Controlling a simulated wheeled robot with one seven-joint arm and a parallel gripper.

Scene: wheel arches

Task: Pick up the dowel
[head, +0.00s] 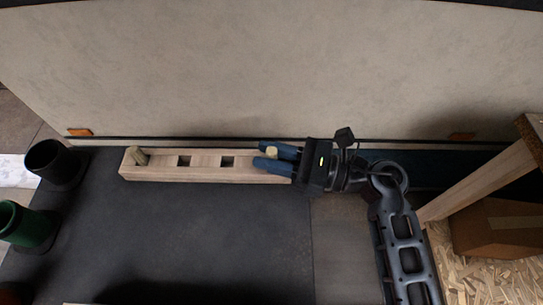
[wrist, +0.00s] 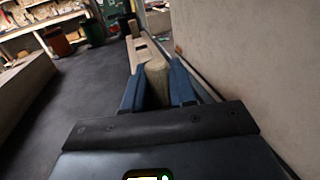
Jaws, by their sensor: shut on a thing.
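A long pale wooden block (head: 205,165) with square holes lies along the foot of the wall. A light wooden dowel (head: 271,152) is between the blue fingers of my gripper (head: 264,155) at the block's right end. In the wrist view the dowel (wrist: 157,78) shows between the two blue fingers, which are shut on it. Its lower part is hidden, so I cannot tell whether it still sits in a hole. A second dowel (head: 139,156) stands tilted in the block's left end. Two holes between the dowels are empty.
A beige wall panel (head: 290,70) rises right behind the block. A black cup (head: 50,160) and a green cup (head: 25,225) stand at the left. A wooden frame leg (head: 480,182) and a cardboard box (head: 495,228) are at the right. The dark surface in front is clear.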

